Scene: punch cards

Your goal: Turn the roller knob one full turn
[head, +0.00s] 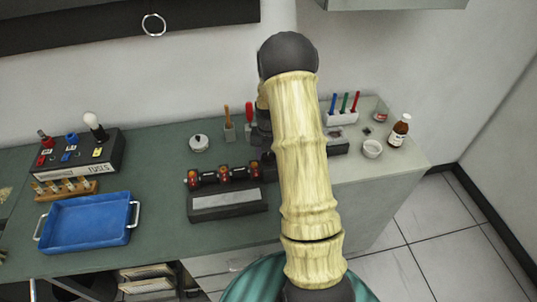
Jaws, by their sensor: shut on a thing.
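The roller device (228,203) is a dark box with a pale plate on its front and a roller (224,176) with red and amber bands along its top. It stands on the green worktop left of my arm. My gripper (267,157) points down at the right end of the roller, partly hidden behind my pale arm. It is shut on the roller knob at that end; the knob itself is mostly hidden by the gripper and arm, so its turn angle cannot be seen.
Behind are a round lidded pot (199,143) and a brush holder (229,133). Right of my arm are a pen holder (341,118), white bowl (372,149) and brown bottle (399,131).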

